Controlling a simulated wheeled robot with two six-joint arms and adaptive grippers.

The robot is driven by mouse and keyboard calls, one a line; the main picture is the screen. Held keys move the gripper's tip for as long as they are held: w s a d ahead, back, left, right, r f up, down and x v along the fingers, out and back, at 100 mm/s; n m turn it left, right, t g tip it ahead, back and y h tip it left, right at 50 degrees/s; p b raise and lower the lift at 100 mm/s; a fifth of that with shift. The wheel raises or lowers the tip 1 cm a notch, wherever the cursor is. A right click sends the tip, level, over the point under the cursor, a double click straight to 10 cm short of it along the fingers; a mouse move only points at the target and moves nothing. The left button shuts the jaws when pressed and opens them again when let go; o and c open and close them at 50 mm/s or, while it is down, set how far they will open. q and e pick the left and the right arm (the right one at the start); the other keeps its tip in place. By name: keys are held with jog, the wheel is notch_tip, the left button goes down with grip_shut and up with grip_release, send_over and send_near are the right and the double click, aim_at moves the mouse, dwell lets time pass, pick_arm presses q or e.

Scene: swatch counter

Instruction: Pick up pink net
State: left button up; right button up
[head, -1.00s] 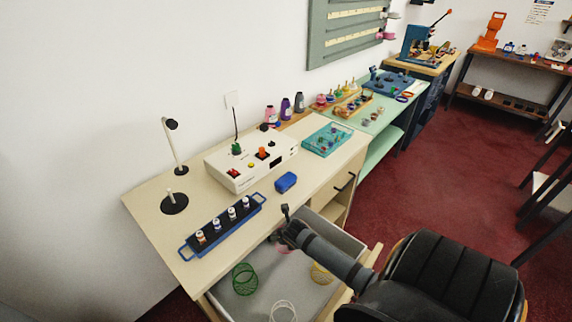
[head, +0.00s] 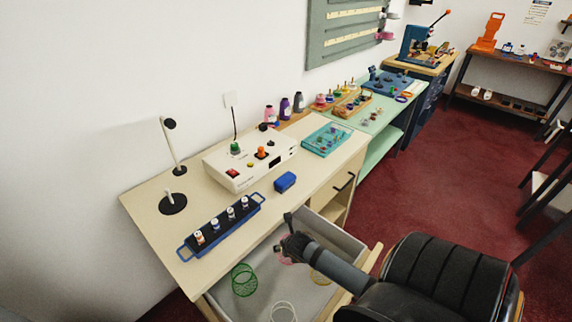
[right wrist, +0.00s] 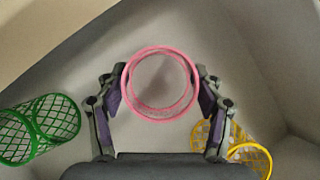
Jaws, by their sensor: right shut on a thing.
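The pink net (right wrist: 160,49) is a round mesh basket between the fingers of my right gripper (right wrist: 160,95) in the right wrist view. The purple-padded fingers are shut on its two sides, and its open ring faces the camera. In the head view my right gripper (head: 290,243) is over the open grey drawer, and only a bit of the pink net (head: 284,260) shows beside it, the rest hidden by the arm. My left gripper is in neither current view.
In the drawer (head: 345,239) lie a green net (head: 243,280), a yellow net (head: 319,277) and a white net (head: 284,311). The tabletop above holds a blue vial rack (head: 222,228), a blue block (head: 285,182) and a white control box (head: 250,160).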

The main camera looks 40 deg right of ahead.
jog(key=s+a, duration=0.1)
jog(key=s, duration=0.2)
jog(key=shift+s+a, duration=0.1)
jog(key=shift+a, duration=0.3)
notch_tip(320, 180, up, 14)
jog(key=p, duration=0.2)
jog(key=shift+w, duration=0.2)
jog(key=shift+d+f, duration=0.1)
